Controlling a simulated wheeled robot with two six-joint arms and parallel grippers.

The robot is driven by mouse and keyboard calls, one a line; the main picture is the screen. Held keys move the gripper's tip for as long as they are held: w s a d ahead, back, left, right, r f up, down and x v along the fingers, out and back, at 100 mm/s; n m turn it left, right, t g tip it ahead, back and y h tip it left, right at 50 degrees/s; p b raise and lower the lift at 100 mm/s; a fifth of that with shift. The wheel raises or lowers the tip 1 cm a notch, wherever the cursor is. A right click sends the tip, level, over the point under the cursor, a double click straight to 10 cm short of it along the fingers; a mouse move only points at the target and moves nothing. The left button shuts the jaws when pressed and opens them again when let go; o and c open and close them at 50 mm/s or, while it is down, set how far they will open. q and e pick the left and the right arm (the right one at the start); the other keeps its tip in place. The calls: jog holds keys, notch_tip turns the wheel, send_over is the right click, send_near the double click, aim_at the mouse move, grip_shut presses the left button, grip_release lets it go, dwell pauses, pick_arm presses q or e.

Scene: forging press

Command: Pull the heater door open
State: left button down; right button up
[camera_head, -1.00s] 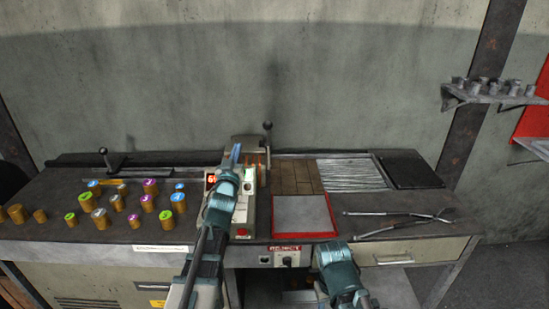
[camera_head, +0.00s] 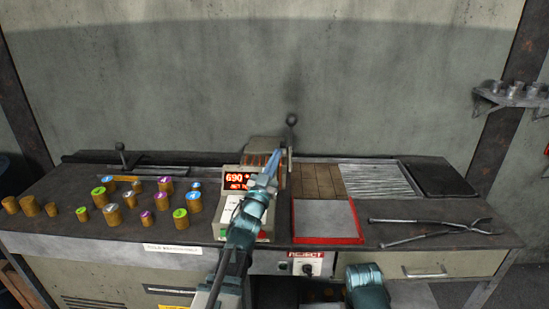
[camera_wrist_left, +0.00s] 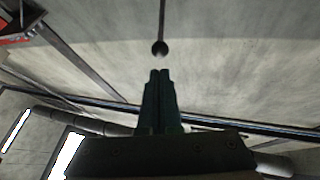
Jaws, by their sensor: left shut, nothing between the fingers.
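The heater (camera_head: 262,146) is a grey metal block with orange slots, at the back of the bench behind a control box. An upright rod with a black ball knob (camera_head: 291,120) stands at its right side; whether it belongs to the door, I cannot tell. My left gripper (camera_head: 275,158) is shut and empty, in front of the heater's right part and below the knob. In the left wrist view the shut fingers (camera_wrist_left: 160,73) point at the knob (camera_wrist_left: 160,47), with a small gap in the picture. The door's edge is not clear. My right gripper is out of view.
The control box (camera_head: 233,181) shows 690 in red. Several gold cylinders with coloured tops (camera_head: 164,185) stand at the left. A red-rimmed tray (camera_head: 327,240), tongs (camera_head: 435,225) and a dark plate (camera_head: 440,178) lie to the right. A second knobbed lever (camera_head: 120,147) stands at back left.

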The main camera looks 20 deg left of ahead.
aim_at(289, 125)
pick_arm(q)
jog(key=p+x, duration=0.3)
jog(key=x, duration=0.6)
jog(key=shift+w+r, duration=0.15)
jog(key=shift+w, duration=0.1)
jog(key=shift+p, duration=0.3)
jog(key=w+a+r+p, duration=0.2)
jog(key=w+r+p, duration=0.2)
jog(key=w, duration=0.3)
jog(key=w+a+r+p, duration=0.2)
jog(key=w+r+p, duration=0.3)
jog(key=w+p, duration=0.2)
jog(key=w+a+r+g+p, duration=0.1)
jog(key=w+a+r+p, duration=0.1)
jog(key=w+r+p, duration=0.3)
jog(key=shift+w+a+n, duration=0.35)
jog(key=shift+w+n, duration=0.05)
jog(key=shift+w, duration=1.65)
jog(key=shift+r, duration=0.1)
